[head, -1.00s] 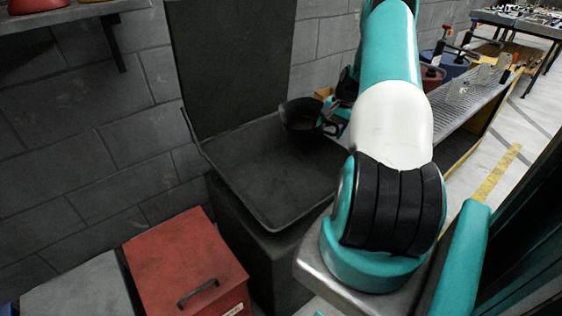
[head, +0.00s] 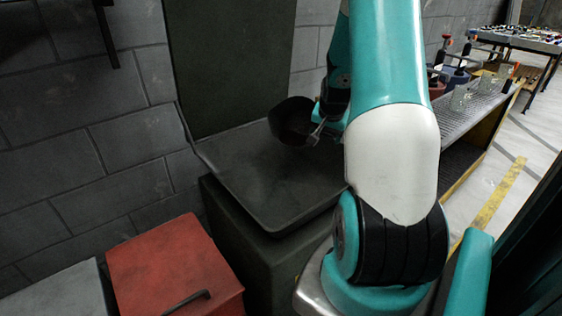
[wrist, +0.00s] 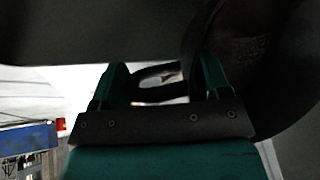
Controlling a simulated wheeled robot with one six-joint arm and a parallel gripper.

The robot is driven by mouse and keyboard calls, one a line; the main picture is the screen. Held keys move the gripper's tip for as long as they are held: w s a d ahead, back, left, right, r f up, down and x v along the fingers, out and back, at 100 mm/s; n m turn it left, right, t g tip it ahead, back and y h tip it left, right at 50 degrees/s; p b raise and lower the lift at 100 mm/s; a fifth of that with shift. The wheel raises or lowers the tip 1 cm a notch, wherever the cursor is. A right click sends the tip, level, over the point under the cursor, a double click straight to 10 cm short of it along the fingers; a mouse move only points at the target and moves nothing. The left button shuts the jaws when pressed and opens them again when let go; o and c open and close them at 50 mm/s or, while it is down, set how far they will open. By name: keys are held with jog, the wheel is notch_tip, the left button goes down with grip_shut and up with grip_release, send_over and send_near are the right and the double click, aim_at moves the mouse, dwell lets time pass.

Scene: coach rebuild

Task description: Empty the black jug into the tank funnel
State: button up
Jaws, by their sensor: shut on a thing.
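The black jug (head: 291,124) is in the head view, above the back right part of a dark tray. Its mouth shows partly, and it looks somewhat tilted; its contents cannot be made out. My gripper (head: 322,124) is at the jug's right side, shut on its handle. In the wrist view the handle (wrist: 150,76) shows as a dark loop between the two fingers of my gripper (wrist: 160,82), with the jug's dark body (wrist: 240,55) to the right. I cannot make out a tank funnel in either view.
The dark tray (head: 245,185) sits on a dark cabinet (head: 265,265) against the block wall. A red box (head: 170,265) stands to its left front. A grated bench (head: 465,120) with jars and clamps is at the right. Clear floor (head: 515,160) lies beyond it.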

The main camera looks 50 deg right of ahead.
jog(key=shift+a+r+h+b, duration=0.3)
jog(key=shift+h+b, duration=0.4)
jog(key=shift+b, duration=0.5)
jog(key=shift+a+r+h+b, duration=0.15)
jog(key=shift+h+b, duration=0.15)
jog(key=shift+b, duration=0.2)
jog(key=shift+r, duration=0.25)
jog(key=shift+s+a+r+t+h+b, duration=0.15)
jog(key=shift+a+r+h+b, duration=0.15)
jog(key=shift+h+b, duration=0.65)
jog(key=shift+a+r+t+h+b, duration=0.15)
jog(key=shift+a+r+h+b, duration=0.25)
jog(key=shift+b, duration=1.05)
jog(key=shift+s+a+r+n+h+b, duration=0.15)
jog(key=shift+a+h+b, duration=0.3)
jog(key=shift+b, duration=0.4)
jog(key=shift+w+a+r+n+h+b, duration=0.15)
jog(key=shift+a+h+b, duration=0.3)
jog(key=shift+b, duration=0.4)
jog(key=shift+s+a+h+b, duration=0.1)
jog(key=shift+a+h+b, duration=0.2)
jog(key=shift+b, duration=0.6)
